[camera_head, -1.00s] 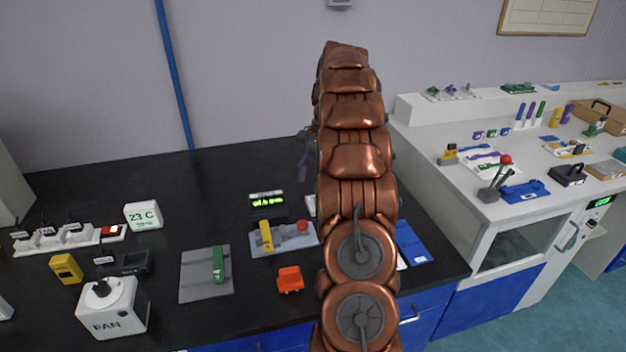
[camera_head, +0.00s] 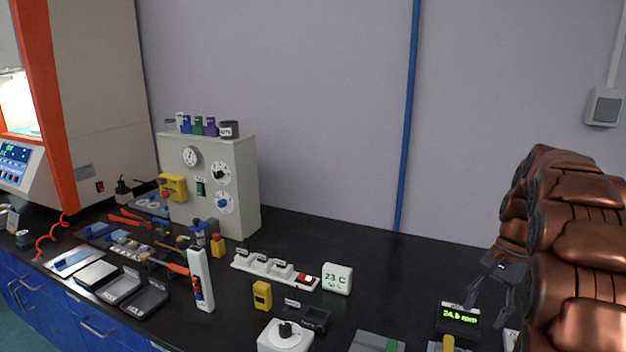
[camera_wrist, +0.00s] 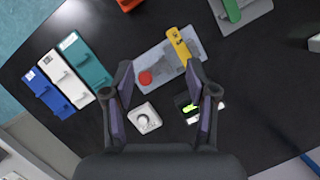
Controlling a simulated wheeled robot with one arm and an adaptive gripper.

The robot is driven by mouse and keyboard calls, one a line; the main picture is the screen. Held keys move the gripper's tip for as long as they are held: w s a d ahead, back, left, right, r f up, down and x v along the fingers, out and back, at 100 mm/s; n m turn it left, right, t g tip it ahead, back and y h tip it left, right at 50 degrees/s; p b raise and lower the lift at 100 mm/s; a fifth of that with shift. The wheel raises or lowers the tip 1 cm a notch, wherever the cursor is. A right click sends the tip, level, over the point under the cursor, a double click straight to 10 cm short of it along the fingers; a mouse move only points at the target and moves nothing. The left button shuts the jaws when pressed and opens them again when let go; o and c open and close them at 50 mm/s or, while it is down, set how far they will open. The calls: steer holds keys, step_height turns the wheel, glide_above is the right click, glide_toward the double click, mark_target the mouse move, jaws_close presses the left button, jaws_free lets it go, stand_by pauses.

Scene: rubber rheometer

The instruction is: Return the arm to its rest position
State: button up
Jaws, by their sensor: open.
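My arm, in copper-coloured links, rises at the right edge of the head view. My gripper (camera_head: 494,292) hangs down beside it with its fingers apart, above the black bench (camera_head: 385,270). In the wrist view my gripper (camera_wrist: 160,80) is open with nothing between its fingers. Below it lie a grey plate (camera_wrist: 160,66) with a red knob and yellow lever, a white dial unit (camera_wrist: 144,117) and a small display (camera_wrist: 187,106) partly behind one finger. The display also shows in the head view (camera_head: 460,318), close to the fingertips. Part of my arm is cut off by the frame.
Blue, white and teal boxes (camera_wrist: 71,73) lie left in the wrist view. The bench's back middle is clear.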

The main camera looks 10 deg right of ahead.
steer(key=s+a+r+n+h, duration=0.1)
steer(key=s+a+n, duration=0.3)
steer(key=a, duration=0.5)
steer(key=s+a+r+n+h, duration=0.1)
steer(key=s+a+n, duration=0.1)
steer(key=s+a, duration=0.5)
steer(key=s+a+f+n+p, duration=0.1)
steer(key=s+a+f+n, duration=0.1)
steer(key=s, duration=0.5)
steer(key=s+a+f+n+h, duration=0.1)
steer(key=s+a+f+n, duration=0.1)
steer(key=s+a+n, duration=0.2)
steer(key=s+a, duration=0.3)
steer(key=shift+s+f+p, duration=0.15)
steer(key=shift+s+p, duration=0.15)
steer(key=shift+p, duration=0.05)
